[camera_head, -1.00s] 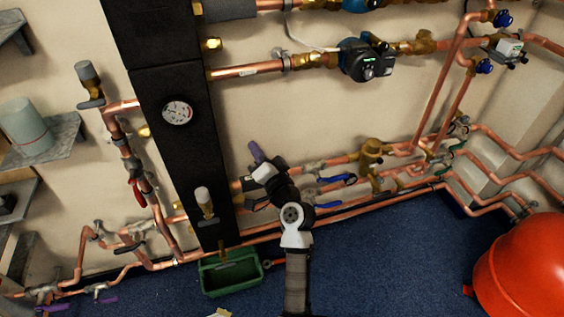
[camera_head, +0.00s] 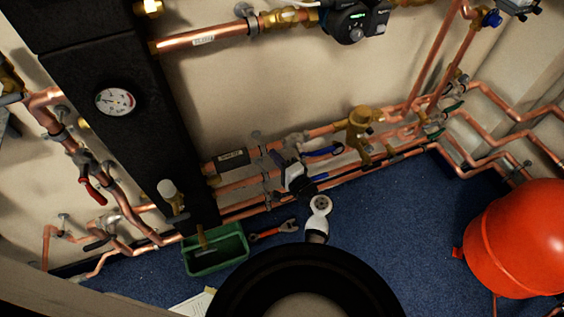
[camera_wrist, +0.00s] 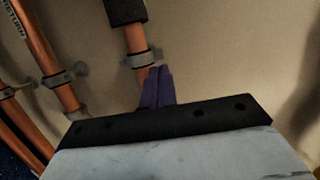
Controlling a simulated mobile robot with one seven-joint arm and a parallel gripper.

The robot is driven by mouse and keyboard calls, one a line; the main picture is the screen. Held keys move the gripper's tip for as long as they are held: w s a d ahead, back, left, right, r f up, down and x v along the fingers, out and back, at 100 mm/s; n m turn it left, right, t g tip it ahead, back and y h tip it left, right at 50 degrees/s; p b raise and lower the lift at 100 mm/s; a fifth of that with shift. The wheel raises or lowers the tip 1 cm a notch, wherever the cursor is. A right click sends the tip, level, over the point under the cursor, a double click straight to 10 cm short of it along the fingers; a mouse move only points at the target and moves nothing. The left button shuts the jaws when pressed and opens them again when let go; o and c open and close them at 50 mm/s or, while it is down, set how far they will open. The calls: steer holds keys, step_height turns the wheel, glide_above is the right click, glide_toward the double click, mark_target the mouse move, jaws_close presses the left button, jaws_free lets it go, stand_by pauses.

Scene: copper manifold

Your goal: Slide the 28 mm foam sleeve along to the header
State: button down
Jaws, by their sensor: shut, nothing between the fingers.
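The black foam sleeve (camera_head: 233,159) is around the upper of the low copper pipes, just right of the black header column (camera_head: 110,120). A short stretch of bare copper shows between them. The sleeve's end also shows at the top of the wrist view (camera_wrist: 125,10). My gripper (camera_head: 277,158) is right of the sleeve, beyond a pipe clip (camera_head: 259,150). Its purple fingers are shut together and empty in the wrist view (camera_wrist: 158,72), close to the clip there (camera_wrist: 142,59). I cannot tell whether they touch the pipe.
More copper pipes (camera_head: 240,187) run below, with blue-handled valves (camera_head: 323,152) to the right. A green tray (camera_head: 216,254) and an orange-handled tool (camera_head: 273,231) lie on the blue floor. A red tank (camera_head: 520,240) stands at right.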

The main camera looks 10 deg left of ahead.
mark_target(248, 157)
steer(key=x, duration=0.4)
steer(key=shift+r, duration=0.15)
steer(key=shift+s+a+p, duration=0.3)
steer(key=shift+a+p, duration=0.05)
steer(key=shift+a, duration=0.2)
steer(key=shift+s+a+p, duration=0.35)
steer(key=shift+a, duration=0.15)
steer(key=shift+s+a, duration=0.4)
steer(key=shift+a, duration=0.25)
steer(key=shift+s+a+b, duration=0.15)
steer(key=shift+s+a, duration=0.25)
steer(key=shift+a, duration=0.2)
steer(key=shift+s+a+b, duration=0.15)
steer(key=shift+s+a, duration=0.25)
steer(key=shift+a, duration=0.15)
steer(key=shift+w, duration=0.1)
